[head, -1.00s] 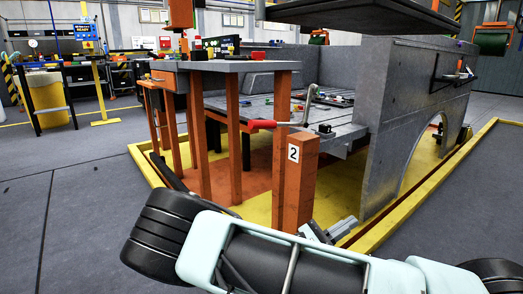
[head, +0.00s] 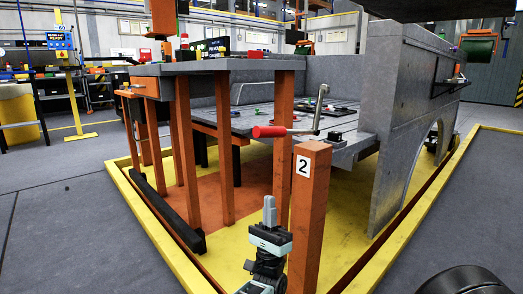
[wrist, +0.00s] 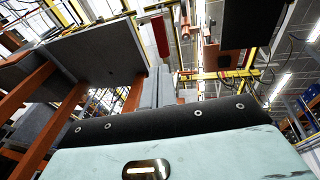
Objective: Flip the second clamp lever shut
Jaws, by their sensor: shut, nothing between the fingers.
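The clamp lever has a red grip (head: 269,131) pointing left and a grey rod running right to an upright grey arm (head: 320,108). It sits above the orange post (head: 309,205) marked 2. My gripper (head: 269,203) is upright, shut and empty. In the head view it appears below the red grip and just left of the post, apart from the grip. In the wrist view, my gray fingers (wrist: 157,88) point up, with the red grip (wrist: 160,36) beyond their tips. The exact gap in depth is unclear.
A grey table (head: 215,65) on orange legs stands behind and left of the lever. A grey carrier wall (head: 395,120) rises on the right. A yellow kerb (head: 150,225) and a black bar (head: 165,212) edge the floor. Open grey floor lies at left.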

